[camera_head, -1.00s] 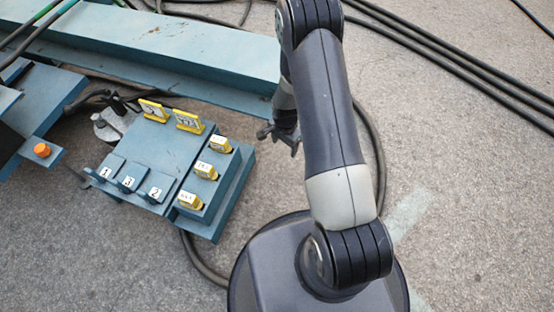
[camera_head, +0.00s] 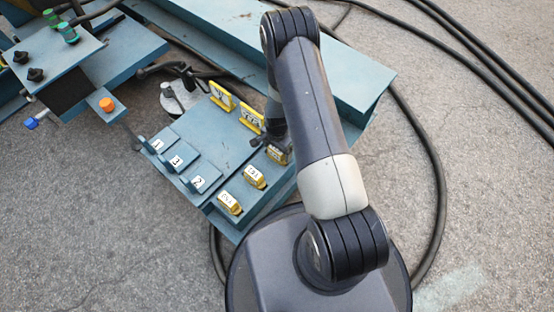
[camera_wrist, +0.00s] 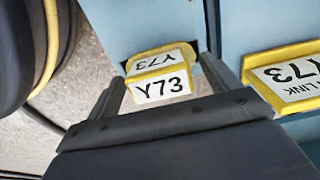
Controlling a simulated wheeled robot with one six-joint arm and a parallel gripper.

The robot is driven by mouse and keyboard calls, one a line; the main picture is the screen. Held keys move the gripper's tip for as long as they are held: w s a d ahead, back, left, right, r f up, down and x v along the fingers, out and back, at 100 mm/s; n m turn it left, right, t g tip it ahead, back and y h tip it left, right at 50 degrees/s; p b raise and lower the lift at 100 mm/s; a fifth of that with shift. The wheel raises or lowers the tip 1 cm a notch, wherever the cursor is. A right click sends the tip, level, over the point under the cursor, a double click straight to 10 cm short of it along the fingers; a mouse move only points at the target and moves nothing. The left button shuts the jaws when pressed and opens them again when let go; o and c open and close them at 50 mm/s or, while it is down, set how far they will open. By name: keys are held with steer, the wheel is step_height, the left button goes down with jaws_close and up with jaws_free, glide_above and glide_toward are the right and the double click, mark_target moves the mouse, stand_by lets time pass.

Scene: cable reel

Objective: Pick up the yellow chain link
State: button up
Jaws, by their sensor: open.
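Three yellow links with white labels sit in a row along the right side of a blue bench: a near one (camera_head: 229,203), a middle one (camera_head: 254,177) and a far one (camera_head: 277,155), partly hidden by my arm. In the wrist view, a yellow link labelled Y73 (camera_wrist: 162,80) lies between the fingers of my open gripper (camera_wrist: 165,75), with a finger on either side. I cannot tell whether the fingers touch it. In the head view, my gripper (camera_head: 263,139) is at the far link, mostly behind my arm.
Two yellow placards (camera_head: 250,118) stand at the bench's back edge; one shows in the wrist view reading LINK (camera_wrist: 285,75). Numbered blue blocks (camera_head: 177,161) line the left side. A blue beam (camera_head: 340,85) runs behind. Black cables (camera_head: 435,170) lie on the ground at the right.

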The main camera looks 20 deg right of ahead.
steer(key=shift+f, duration=0.3)
steer(key=shift+r, duration=0.1)
steer(key=c, duration=1.2)
steer(key=shift+o, duration=0.2)
step_height(320, 180, up, 33)
steer(key=p, duration=1.5)
steer(key=shift+w, duration=0.1)
stand_by(0.5)
